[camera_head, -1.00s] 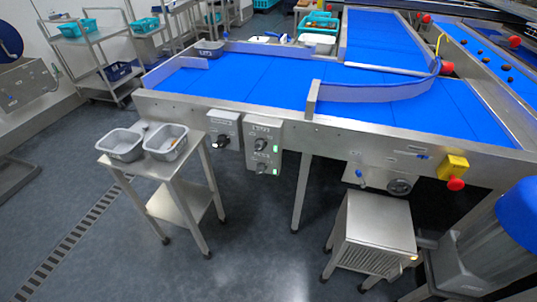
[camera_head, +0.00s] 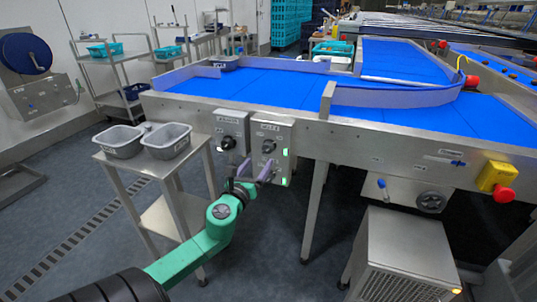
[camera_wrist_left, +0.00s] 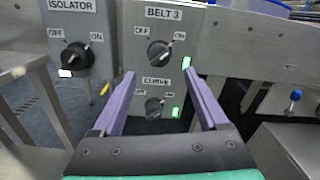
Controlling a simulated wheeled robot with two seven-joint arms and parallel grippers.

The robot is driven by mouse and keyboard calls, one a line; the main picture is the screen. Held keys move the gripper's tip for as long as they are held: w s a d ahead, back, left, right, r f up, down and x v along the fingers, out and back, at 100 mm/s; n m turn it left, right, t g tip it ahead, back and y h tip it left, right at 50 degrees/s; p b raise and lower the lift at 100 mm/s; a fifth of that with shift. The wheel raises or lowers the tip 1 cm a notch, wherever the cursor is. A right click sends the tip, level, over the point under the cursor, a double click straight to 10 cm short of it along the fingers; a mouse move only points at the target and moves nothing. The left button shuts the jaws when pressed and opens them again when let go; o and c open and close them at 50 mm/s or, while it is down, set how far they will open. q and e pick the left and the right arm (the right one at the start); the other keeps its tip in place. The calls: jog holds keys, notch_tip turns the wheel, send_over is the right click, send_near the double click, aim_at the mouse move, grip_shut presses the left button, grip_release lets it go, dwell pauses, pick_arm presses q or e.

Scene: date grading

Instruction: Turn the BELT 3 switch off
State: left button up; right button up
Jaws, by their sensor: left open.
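The BELT 3 switch (camera_wrist_left: 158,53) is a black rotary knob on a grey box, with OFF at its upper left and ON at its upper right. Its mark seems to slant toward ON, and a green lamp (camera_wrist_left: 186,62) glows beside it. In the head view the knob (camera_head: 268,146) sits on the box under the conveyor's edge. My left gripper (camera_head: 255,170) is open and empty in front of this box, just below the knob. In the left wrist view its two purple fingers (camera_wrist_left: 159,80) stand either side of the panel, apart from the knob. My right gripper is out of view.
The CURVE knob (camera_wrist_left: 154,107) is directly below, with its own green lamp (camera_wrist_left: 176,112). The ISOLATOR knob (camera_wrist_left: 75,57) is on a box to the left. A steel stand with two grey tubs (camera_head: 118,141) (camera_head: 166,141) is left of my arm. A red stop button (camera_head: 503,195) is far right.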

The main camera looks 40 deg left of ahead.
aim_at(266, 152)
pick_arm(q)
jog(key=x, duration=0.7)
jog(key=shift+f, duration=0.1)
grip_shut()
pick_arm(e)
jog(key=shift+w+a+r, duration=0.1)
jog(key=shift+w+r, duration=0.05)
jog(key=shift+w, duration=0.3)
